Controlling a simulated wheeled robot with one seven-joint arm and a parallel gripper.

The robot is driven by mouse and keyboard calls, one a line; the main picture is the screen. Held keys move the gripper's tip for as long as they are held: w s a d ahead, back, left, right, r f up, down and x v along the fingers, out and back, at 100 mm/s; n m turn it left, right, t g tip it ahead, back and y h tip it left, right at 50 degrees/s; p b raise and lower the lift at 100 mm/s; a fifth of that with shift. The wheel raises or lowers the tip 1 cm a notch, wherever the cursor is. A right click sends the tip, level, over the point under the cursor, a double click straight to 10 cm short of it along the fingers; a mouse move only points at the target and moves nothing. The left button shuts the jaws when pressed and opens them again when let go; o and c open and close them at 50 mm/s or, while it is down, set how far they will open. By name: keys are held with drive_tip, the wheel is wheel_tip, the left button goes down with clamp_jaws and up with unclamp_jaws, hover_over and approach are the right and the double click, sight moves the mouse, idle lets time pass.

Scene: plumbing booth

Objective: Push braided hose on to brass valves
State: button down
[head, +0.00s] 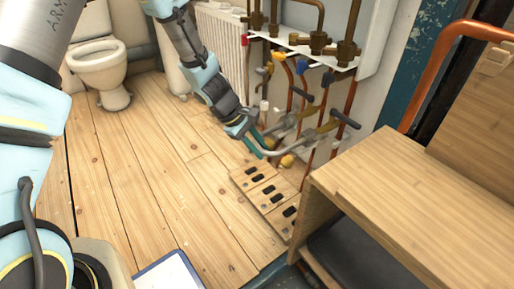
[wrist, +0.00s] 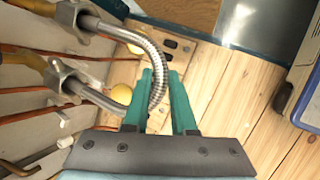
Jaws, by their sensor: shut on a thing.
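My gripper (wrist: 160,95) has teal fingers closed around the bend of the silvery braided hose (wrist: 142,42). In the wrist view the hose makes a U. One end reaches an upper grey metal fitting (wrist: 78,20), the other a lower one (wrist: 66,82); I cannot tell how deeply either end sits. In the head view my gripper (head: 262,146) is low beside the pipework, with the hose (head: 290,149) running right from it. The brass valves with grey handles (head: 322,130) stand to its right, partly hidden by one another.
A slotted wooden block (head: 265,190) lies on the floor just below my gripper. A wooden bench (head: 415,185) stands close on the right. Copper pipes (head: 345,108) and a white radiator (head: 222,40) are behind. The plank floor (head: 165,170) on the left is clear.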

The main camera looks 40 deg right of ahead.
drive_tip(key=c, duration=0.7)
unclamp_jaws()
drive_tip(key=shift+o, duration=0.2)
drive_tip(key=p+v, duration=0.3)
drive_tip(key=v, duration=0.8)
